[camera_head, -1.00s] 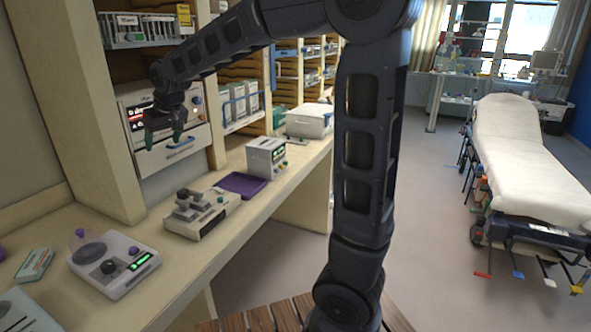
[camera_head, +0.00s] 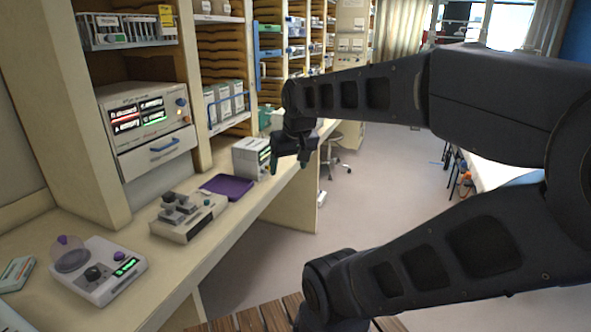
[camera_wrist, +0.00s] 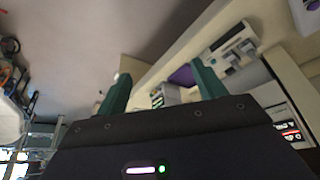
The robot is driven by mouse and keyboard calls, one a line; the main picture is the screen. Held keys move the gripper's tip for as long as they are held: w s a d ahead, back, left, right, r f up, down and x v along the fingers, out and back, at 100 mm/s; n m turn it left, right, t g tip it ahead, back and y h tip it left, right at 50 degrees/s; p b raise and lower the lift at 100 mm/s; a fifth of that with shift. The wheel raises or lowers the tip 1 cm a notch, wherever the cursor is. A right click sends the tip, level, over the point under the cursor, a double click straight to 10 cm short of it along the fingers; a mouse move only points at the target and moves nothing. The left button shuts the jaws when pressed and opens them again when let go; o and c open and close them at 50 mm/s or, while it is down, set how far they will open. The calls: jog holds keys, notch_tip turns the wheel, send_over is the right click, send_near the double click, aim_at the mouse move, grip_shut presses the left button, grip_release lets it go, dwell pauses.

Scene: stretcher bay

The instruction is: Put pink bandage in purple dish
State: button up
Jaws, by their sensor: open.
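The purple dish (camera_head: 228,187) is a shallow flat tray on the counter, between a grey-white device and a white box-shaped device. It looks empty. It also shows in the wrist view (camera_wrist: 182,77), partly behind a finger. My gripper (camera_head: 289,164) is open and empty, in the air at the counter's front edge, to the right of the dish and the box-shaped device. Its two teal fingers show apart in the wrist view (camera_wrist: 162,84). I cannot make out a pink bandage in either view.
The box-shaped device (camera_head: 249,157) stands close beside the dish. A device with knobs (camera_head: 189,214) and a scale-like device (camera_head: 99,270) stand nearer on the counter. Shelves with boxes (camera_head: 224,101) rise behind. A stool (camera_head: 338,150) stands on open floor beyond the counter.

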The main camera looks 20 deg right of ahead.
jog(key=shift+o, duration=0.5)
jog(key=shift+s+d+f, duration=0.25)
jog(key=shift+s, duration=0.2)
jog(key=shift+s+d+f, duration=0.25)
jog(key=shift+s, duration=0.2)
jog(key=shift+w, duration=0.1)
